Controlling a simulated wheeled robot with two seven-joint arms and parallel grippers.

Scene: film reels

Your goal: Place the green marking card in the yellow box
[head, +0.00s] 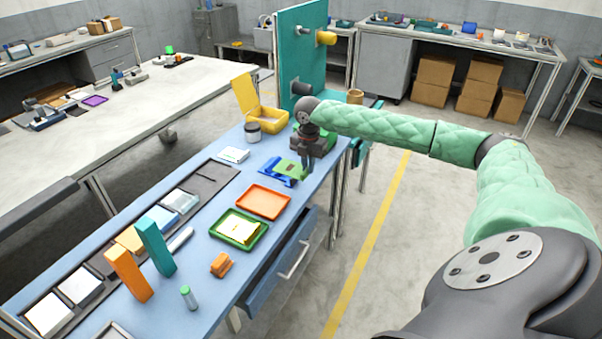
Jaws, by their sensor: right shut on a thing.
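The yellow box (268,124) stands at the far end of the blue table, its lid (245,92) raised. My right gripper (306,172) points down near the table's far right side. It is shut on the green marking card (288,167), which shows beside its fingers, above or against a blue holder (271,172); I cannot tell whether they touch. The card is to the front and right of the yellow box. The gripper partly hides what lies behind it. My left gripper is not in view.
A dark jar with a pale lid (252,132) stands just in front of the yellow box. An orange tray (264,201) and a green tray (239,229) lie nearer. Upright orange (128,275) and teal (156,247) blocks stand at the left. A teal panel (301,50) rises behind.

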